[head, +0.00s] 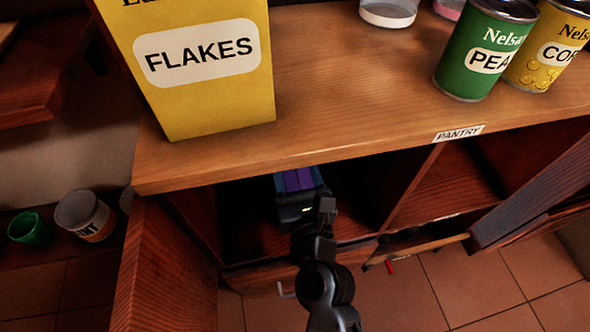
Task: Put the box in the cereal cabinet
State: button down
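A tall yellow box labelled FLAKES (199,62) stands upright on the left end of the wooden counter, its top out of frame. My black gripper (305,208) reaches into the dark open left compartment (352,205) under the counter. A blue and purple box-like thing (298,181) lies just beyond my gripper inside that compartment, partly hidden by the counter edge. I cannot tell whether my gripper touches or holds it, and the fingertips are not clear. The compartment's door (165,262) stands open at the left. No cereal label shows in this view.
A PANTRY label (459,133) is on the counter edge above the right compartment (445,192). A green can (466,75), a yellow can (535,75) and a white-rimmed container (388,13) stand on the counter. A drawer or door (530,222) juts out at right.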

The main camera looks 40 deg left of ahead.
jog(key=shift+c, duration=1.6)
grip_release()
jog(key=shift+f, duration=0.1)
jog(key=s+d+f+n+t+h, duration=0.15)
jog(key=s+d+n+h, duration=0.45)
jog(key=d, duration=1)
jog(key=s+d+n+t+h, duration=0.15)
jog(key=s+d+n, duration=0.5)
jog(key=d, duration=0.95)
jog(key=s+d+r+n+h, duration=0.3)
jog(key=s+d+r+n, duration=0.1)
jog(key=s+d+n, duration=0.1)
jog(key=s+d+r+n+h, duration=0.3)
jog(key=s+d+r+n, duration=0.2)
jog(key=s+n, duration=0.3)
jog(key=shift+s+d+b, duration=0.3)
jog(key=shift+s+b, duration=0.1)
jog(key=shift+s, duration=0.85)
jog(key=shift+n, duration=0.25)
